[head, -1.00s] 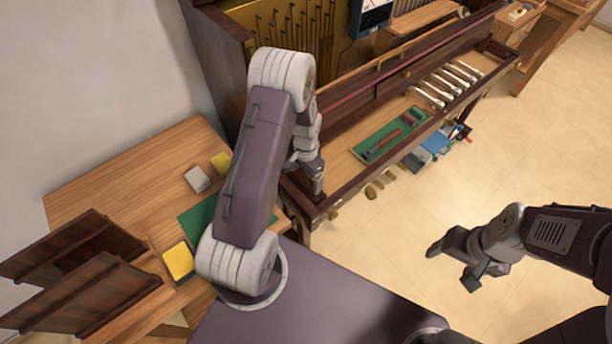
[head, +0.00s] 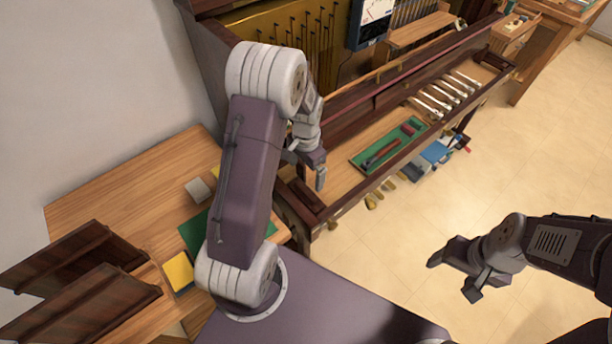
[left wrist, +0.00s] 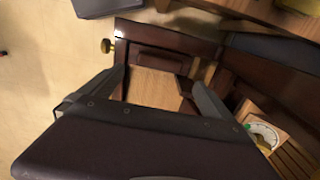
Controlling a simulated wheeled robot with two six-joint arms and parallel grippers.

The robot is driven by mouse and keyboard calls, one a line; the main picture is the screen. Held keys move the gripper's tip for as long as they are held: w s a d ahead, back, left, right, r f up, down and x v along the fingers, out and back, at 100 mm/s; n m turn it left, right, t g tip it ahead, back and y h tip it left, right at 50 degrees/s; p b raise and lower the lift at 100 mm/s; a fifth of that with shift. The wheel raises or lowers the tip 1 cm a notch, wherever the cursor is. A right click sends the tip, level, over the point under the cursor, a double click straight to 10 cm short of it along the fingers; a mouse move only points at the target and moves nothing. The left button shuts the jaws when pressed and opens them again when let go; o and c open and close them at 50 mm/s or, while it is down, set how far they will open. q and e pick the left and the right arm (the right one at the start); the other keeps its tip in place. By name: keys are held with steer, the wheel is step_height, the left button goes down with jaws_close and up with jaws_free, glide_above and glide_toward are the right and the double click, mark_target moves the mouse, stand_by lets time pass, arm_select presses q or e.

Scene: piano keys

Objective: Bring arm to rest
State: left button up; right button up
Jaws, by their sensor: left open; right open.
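My left arm rises in front of me, bent over, and its gripper (head: 312,168) hangs above the near end of the piano's key bed (head: 338,182). In the left wrist view my left gripper (left wrist: 155,85) shows two spread fingers with nothing between them. Beyond the fingers lies the bare wooden near end of the key bed (left wrist: 153,87). My right gripper (head: 455,272) is at the lower right, open and empty, over the bare floor. Part of the left gripper is hidden behind its own arm in the head view.
A green tray with tools (head: 390,146) lies on the key bed, with several pale keys (head: 447,95) beyond it. A wooden table (head: 120,190) at the left holds a dark rack (head: 80,290), a yellow pad (head: 179,271) and a grey block (head: 197,190).

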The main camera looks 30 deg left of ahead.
stand_by(0.8)
arm_select(q)
steer(key=d+r+m+t, duration=0.1)
steer(key=d+r, duration=0.4)
steer(key=r, duration=0.2)
steer(key=s+d+n, duration=0.2)
steer(key=s+n, duration=0.3)
steer(key=s, duration=0.7)
steer(key=shift+s+d+f+n, duration=0.15)
steer(key=shift+s+d+n, duration=0.15)
steer(key=shift+n, duration=0.1)
